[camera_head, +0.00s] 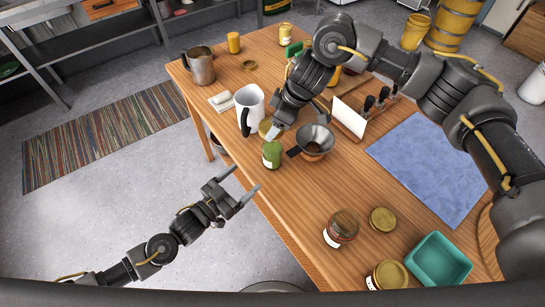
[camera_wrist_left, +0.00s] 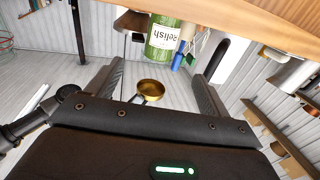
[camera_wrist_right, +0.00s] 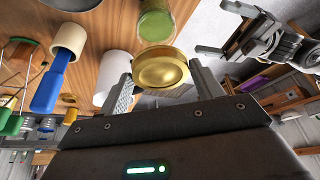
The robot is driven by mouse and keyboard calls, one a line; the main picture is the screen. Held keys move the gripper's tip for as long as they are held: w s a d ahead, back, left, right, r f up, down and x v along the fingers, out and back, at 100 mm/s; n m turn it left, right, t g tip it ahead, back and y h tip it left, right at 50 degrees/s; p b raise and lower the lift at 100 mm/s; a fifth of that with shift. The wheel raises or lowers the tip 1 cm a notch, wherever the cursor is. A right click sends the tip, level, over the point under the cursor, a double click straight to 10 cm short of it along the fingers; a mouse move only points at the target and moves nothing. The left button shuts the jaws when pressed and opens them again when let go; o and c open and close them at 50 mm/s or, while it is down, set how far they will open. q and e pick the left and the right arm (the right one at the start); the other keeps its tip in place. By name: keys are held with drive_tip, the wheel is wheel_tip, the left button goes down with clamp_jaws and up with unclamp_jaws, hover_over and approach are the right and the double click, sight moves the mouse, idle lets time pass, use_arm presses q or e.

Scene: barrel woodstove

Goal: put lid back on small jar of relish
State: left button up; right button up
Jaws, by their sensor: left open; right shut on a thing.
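The small relish jar (camera_head: 272,155) is green and stands upright and open-topped near the table's left edge. It also shows in the left wrist view (camera_wrist_left: 163,38), with its label readable, and in the right wrist view (camera_wrist_right: 156,22). My right gripper (camera_head: 270,133) is shut on a round gold lid (camera_wrist_right: 160,68), held just beyond the jar's top and apart from it in the right wrist view. In the head view the lid (camera_head: 265,127) is partly hidden by the gripper. My left gripper (camera_head: 243,187) is open and empty, off the table edge, left of and below the jar.
The wood in front of the funnel is clear.

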use_arm(q)
drive_tip(key=x, duration=1.2)
drive_tip(key=shift+c, duration=0.4)
drive_tip(key=c, duration=1.3)
use_arm(e)
hover_over(277, 141)
drive_tip(key=s, duration=0.3)
drive_tip(key=shift+w+f, duration=0.1)
drive_tip(key=shift+f, duration=2.35)
drive_tip(key=shift+f, duration=0.9)
drive_tip(key=shift+f, duration=0.55)
